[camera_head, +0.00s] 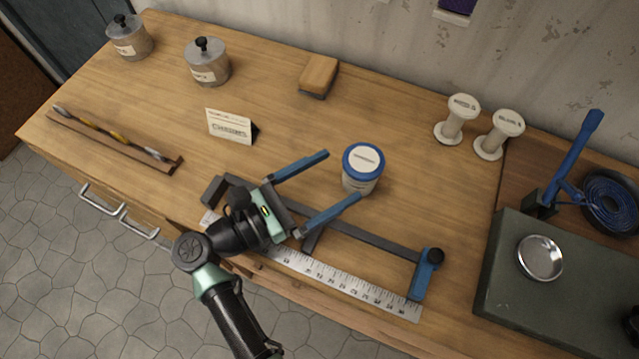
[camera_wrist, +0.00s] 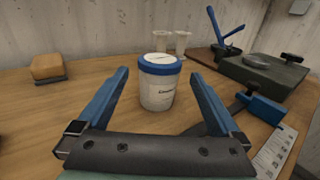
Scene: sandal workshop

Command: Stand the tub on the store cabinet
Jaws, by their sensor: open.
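The tub (camera_head: 359,184) is a white container with a blue-rimmed lid and a label, upright on the wooden workbench (camera_head: 290,130). It also shows in the wrist view (camera_wrist: 157,92), straight ahead and beyond the gap between my fingers. My gripper (camera_head: 344,175) is open and empty, with its two blue fingers pointing toward the tub, one to either side of its line. The tub seems to stand at or just past the fingertips; I cannot tell whether either finger touches it. No piece is clearly recognisable as the store cabinet; drawer handles (camera_head: 120,212) show on the bench front.
A clamp-like bar (camera_head: 370,240) and a ruler (camera_head: 340,285) lie under and beside my gripper. A card (camera_head: 230,127), a brush-like block (camera_head: 319,76), two lidded pots (camera_head: 207,65), two white spools (camera_head: 457,118) and a grey-green box with a dish (camera_head: 560,290) stand around.

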